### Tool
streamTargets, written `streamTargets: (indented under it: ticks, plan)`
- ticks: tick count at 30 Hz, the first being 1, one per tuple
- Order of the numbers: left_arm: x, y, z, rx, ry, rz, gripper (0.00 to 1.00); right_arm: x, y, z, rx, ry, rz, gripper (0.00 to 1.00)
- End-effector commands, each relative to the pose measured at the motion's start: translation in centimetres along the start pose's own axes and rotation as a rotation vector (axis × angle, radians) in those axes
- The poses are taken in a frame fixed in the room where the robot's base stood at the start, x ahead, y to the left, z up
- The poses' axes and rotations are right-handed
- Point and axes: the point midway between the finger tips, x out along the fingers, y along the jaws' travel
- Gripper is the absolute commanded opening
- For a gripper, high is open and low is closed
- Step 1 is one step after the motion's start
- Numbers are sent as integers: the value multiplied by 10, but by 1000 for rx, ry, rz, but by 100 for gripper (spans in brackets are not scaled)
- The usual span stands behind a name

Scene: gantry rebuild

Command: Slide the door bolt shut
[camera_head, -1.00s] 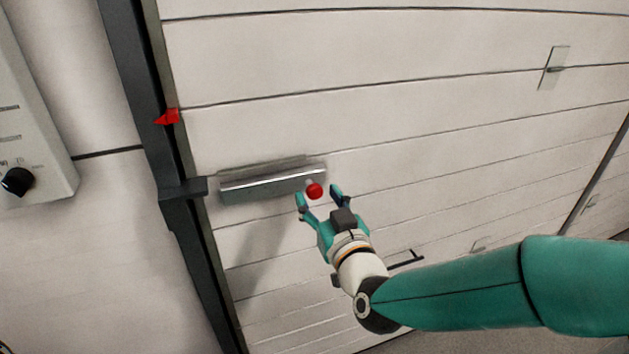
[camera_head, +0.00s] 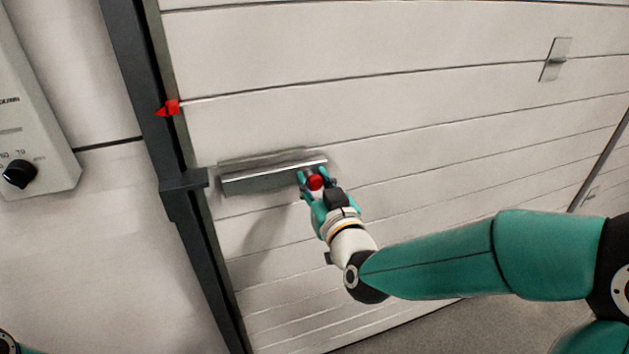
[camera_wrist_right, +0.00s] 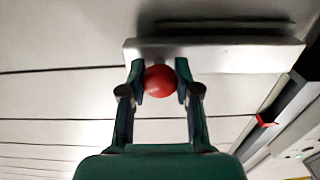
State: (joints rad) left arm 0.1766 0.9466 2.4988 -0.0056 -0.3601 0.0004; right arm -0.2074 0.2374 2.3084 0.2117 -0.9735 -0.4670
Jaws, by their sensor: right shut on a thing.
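The door bolt (camera_head: 262,177) is a grey metal bar unit mounted on the pale panelled door (camera_head: 400,120). Its red round knob (camera_head: 316,182) is at the bolt's right end. My right gripper (camera_head: 317,180) is shut on the knob, one finger on each side. In the right wrist view the red knob (camera_wrist_right: 160,81) sits between the fingertips, just below the bolt housing (camera_wrist_right: 220,55). The dark keeper bracket (camera_head: 185,182) on the door frame stands to the left of the bolt, with a gap between them. My left gripper is not in view.
A dark door frame post (camera_head: 150,110) runs down the left, with a red pointer (camera_head: 168,108) on it. A control box with a black dial (camera_head: 19,174) is further left. A small metal plate (camera_head: 555,60) is at upper right.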

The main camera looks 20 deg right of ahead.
Motion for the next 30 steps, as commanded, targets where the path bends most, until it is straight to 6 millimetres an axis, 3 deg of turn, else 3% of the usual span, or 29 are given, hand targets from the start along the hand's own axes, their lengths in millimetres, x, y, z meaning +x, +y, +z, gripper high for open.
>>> streamTargets:
  ticks: [7,16,26,27,30]
  plan:
    - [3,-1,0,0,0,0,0,0,-6,1,-1,1,-3,0]
    - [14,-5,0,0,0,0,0,0,-57,1,-2,2,-5,0]
    - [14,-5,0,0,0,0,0,0,-62,0,-3,0,-7,0]
    - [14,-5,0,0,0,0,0,0,-62,0,-3,0,-8,36]
    - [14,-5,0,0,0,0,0,0,-62,0,-3,-1,-7,53]
